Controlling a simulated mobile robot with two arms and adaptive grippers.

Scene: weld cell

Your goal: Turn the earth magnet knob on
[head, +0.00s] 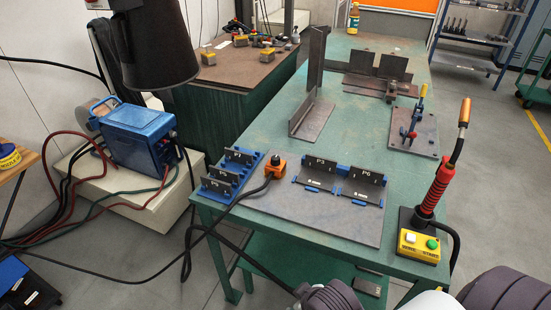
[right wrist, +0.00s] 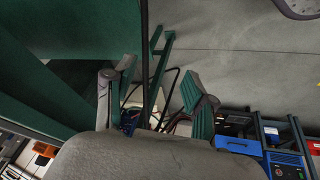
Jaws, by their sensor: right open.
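The earth magnet (head: 275,166) is a small orange block with a dark knob on top. It sits at the left back edge of the grey steel plate (head: 310,226), on the near part of the green table. A black cable runs from it over the table's left edge. The knob is too small to tell which way it is turned. Neither gripper's jaws show in the head view; only dark parts of my arms stand at the lower edge.
Blue-footed brackets (head: 318,175) stand beside the magnet on the right, and a blue rack (head: 231,172) on the left. A red-handled torch (head: 437,185) stands upright at the right table edge behind a yellow button box (head: 418,244). The plate's front is clear.

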